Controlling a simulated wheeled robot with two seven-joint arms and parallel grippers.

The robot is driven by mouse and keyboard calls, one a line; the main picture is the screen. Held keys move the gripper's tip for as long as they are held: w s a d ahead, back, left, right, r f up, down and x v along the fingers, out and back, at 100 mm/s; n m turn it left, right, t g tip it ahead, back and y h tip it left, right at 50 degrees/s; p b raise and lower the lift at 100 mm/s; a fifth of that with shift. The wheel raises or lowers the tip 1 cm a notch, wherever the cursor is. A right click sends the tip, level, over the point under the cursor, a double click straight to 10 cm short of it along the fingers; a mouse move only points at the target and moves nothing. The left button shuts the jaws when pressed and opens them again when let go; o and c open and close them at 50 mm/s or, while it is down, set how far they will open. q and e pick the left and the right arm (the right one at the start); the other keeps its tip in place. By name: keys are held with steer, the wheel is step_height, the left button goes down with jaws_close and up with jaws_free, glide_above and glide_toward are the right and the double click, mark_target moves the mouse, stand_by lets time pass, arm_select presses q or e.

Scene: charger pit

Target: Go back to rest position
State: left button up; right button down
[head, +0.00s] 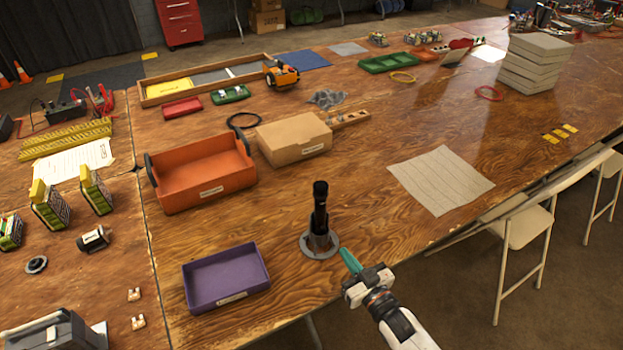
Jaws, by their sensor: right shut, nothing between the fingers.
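My right gripper (349,261) comes in from the lower right, over the table's front edge. Its green fingers are together with nothing between them. It is just right of a round grey metal stand (320,245) that holds a black cylinder (320,205) upright. The gripper looks apart from the stand. My left gripper is not in view.
A purple tray (227,305) lies left of the stand, with an orange bin (207,186) and a cardboard box (293,138) behind. A grey sheet (441,180) lies to the right. Folding chairs (524,228) stand along the right edge. Bare wood surrounds the stand.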

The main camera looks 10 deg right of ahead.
steer(key=shift+s+f+g+h, duration=0.1)
steer(key=shift+s+g+h, duration=0.2)
steer(key=shift+h, duration=0.1)
steer(key=s+d+r+m+g+h, duration=0.1)
steer(key=s+d+g+h, duration=0.15)
steer(key=s+g, duration=0.7)
steer(key=s+d+r+m+g+h, duration=0.1)
steer(key=s+d+g+h, duration=0.2)
steer(key=s, duration=1.2)
step_height(320, 180, down, 24)
steer(key=f+g, duration=0.1)
steer(key=g, duration=0.1)
steer(key=s+d+f, duration=0.2)
steer(key=s+f, duration=1.4)
steer(key=s, duration=0.1)
steer(key=shift+f+g, duration=0.35)
steer(key=shift+g, duration=0.1)
